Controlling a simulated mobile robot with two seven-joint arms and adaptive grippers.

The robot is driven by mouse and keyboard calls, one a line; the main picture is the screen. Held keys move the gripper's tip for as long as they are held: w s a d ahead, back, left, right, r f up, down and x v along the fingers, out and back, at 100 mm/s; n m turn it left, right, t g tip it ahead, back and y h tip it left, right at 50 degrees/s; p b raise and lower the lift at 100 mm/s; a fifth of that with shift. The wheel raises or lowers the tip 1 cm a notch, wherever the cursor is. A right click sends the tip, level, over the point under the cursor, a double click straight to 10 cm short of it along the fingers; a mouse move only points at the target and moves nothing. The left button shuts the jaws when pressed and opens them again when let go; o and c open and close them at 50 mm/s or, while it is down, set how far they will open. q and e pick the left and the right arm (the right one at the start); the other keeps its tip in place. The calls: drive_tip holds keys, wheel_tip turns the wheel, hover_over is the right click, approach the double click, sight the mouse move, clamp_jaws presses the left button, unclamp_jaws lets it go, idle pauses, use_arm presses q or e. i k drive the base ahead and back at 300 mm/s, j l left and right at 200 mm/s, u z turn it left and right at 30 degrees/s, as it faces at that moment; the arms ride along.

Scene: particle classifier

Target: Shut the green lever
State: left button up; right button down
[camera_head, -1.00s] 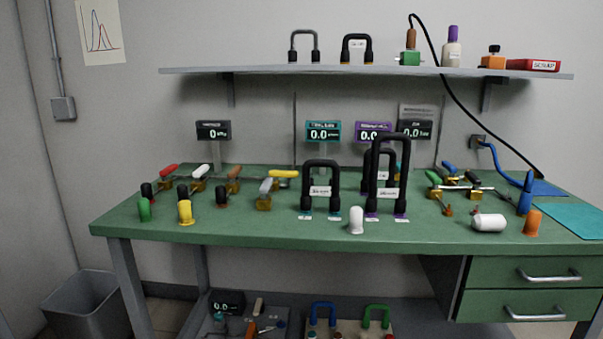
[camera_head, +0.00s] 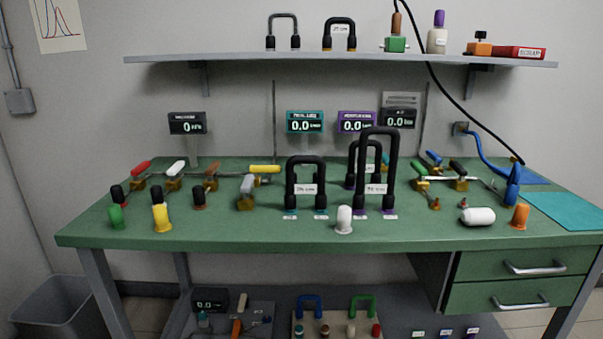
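A small lever with a green handle (camera_head: 418,168) is on the brass valves at the right part of the green bench. Its handle slants up to the left, and its exact angle to the pipe is too small to tell. A lever with a blue handle (camera_head: 433,158) is just behind it, and one with a black handle (camera_head: 457,168) is to its right. Neither of my grippers is in view.
Tall black handles (camera_head: 378,165) stand on the bench (camera_head: 270,229) left of the green lever. A white capsule (camera_head: 477,216) and an orange peg (camera_head: 520,216) are in front of it, to the right. Red (camera_head: 141,167), white and yellow levers are at the left. A shelf (camera_head: 350,60) hangs above.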

sight(422, 172)
drive_tip(key=i+l, duration=0.15)
drive_tip(key=i, duration=0.45)
drive_tip(key=i+l, duration=0.1)
drive_tip(key=i, duration=0.5)
drive_tip(key=z, duration=2.1)
